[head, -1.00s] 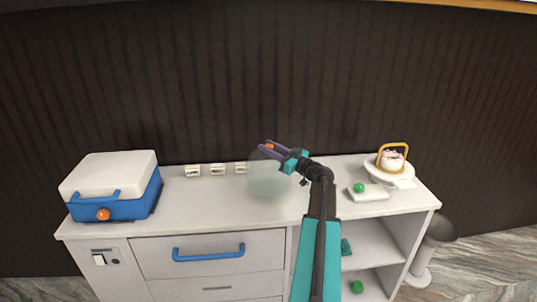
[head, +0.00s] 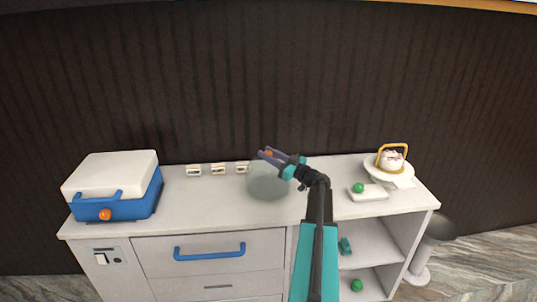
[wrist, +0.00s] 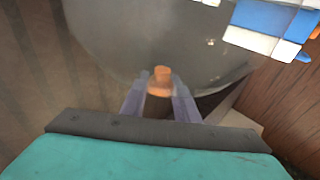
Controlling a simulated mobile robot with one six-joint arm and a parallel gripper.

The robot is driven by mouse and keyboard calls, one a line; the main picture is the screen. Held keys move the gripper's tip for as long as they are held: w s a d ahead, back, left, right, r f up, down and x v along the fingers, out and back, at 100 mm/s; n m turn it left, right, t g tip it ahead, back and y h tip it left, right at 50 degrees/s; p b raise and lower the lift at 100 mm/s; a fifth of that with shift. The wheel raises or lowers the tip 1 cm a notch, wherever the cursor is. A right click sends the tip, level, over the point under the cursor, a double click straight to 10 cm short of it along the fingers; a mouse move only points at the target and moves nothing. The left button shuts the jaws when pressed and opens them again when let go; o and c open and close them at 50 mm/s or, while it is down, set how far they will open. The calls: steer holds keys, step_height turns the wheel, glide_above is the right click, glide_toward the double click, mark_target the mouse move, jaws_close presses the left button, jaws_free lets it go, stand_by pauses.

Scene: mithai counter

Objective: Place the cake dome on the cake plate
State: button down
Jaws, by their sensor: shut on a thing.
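The cake dome (head: 268,183) is a translucent grey cover with a small orange knob (wrist: 160,78). My gripper (head: 266,154) is shut on that knob, and the dome hangs below the fingers at the middle of the counter. In the wrist view the knob sits between my gripper's fingers (wrist: 160,95), with the clear dome (wrist: 120,40) beyond. I cannot tell whether its rim touches the counter. The white round cake plate (head: 370,165) stands at the counter's right end. A small pale cake (head: 391,160) is on it, with a yellow arched handle (head: 393,145) around the cake.
A blue box with a white lid (head: 112,185) stands at the left end. Several small white cards (head: 218,170) line the back edge. A white block (head: 372,194) with a green ball (head: 358,188) lies between dome and plate. The front middle of the counter (head: 230,215) is clear.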

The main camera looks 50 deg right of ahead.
steer(key=shift+f, duration=0.1)
steer(key=c, duration=1.4)
jaws_free()
steer(key=shift+o, duration=0.2)
steer(key=s+d+f+b, duration=0.1)
steer(key=s+b, duration=0.2)
steer(key=s, duration=0.9)
steer(key=shift+f, duration=0.25)
steer(key=shift+w, duration=0.1)
